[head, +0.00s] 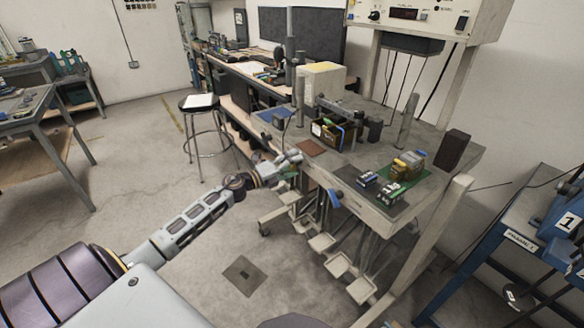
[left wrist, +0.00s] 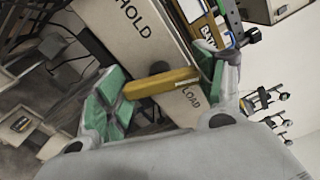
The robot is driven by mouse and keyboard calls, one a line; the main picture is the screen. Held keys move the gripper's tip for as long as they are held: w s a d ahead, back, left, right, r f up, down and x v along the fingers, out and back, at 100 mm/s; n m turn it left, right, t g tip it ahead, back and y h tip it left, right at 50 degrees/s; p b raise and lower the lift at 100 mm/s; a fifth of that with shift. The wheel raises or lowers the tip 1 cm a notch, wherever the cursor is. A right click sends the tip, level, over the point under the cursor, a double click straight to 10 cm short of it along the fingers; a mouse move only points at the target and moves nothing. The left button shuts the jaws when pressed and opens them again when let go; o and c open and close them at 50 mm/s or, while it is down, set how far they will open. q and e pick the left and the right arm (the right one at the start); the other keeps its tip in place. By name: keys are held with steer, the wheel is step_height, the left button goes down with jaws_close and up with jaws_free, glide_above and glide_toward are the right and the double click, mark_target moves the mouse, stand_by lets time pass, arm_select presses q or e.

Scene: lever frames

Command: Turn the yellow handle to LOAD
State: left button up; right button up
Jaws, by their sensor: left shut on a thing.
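My left gripper (head: 287,163) is at the left front edge of the grey workbench in the head view. In the left wrist view its green-padded fingers (left wrist: 165,88) are either side of the yellow handle (left wrist: 160,82), and the gripper is shut on it. The handle is a short bar lying across the pale panel (left wrist: 118,30), between the word HOLD (left wrist: 132,18) and the word LOAD (left wrist: 190,97), close to LOAD. The handle's right end is partly hidden by the right finger. I cannot make out the handle in the head view. My right gripper is not in view.
The workbench (head: 440,158) carries bins, posts and small boxes. A blue handle (head: 335,198) sticks out from its front edge, with pedals (head: 340,264) below. A stool (head: 199,102) stands at the left. Blue equipment (head: 565,225) stands at the right.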

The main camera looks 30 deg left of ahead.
arm_select(q)
steer(key=m+b, duration=0.1)
steer(key=m, duration=0.2)
steer(key=shift+f+m+b, duration=0.15)
steer(key=shift+m+b, duration=0.15)
steer(key=shift+b, duration=0.05)
steer(key=shift+m+b, duration=0.45)
steer(key=shift+m, duration=0.45)
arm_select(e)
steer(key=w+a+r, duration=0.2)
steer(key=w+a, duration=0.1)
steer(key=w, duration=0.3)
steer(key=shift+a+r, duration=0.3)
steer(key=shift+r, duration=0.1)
arm_select(q)
steer(key=o, duration=1)
steer(key=shift+o, duration=0.2)
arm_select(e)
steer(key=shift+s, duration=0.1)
arm_select(q)
steer(key=shift+s, duration=0.25)
steer(key=v, duration=1.1)
steer(key=shift+s+a, duration=0.15)
steer(key=shift+s, duration=0.1)
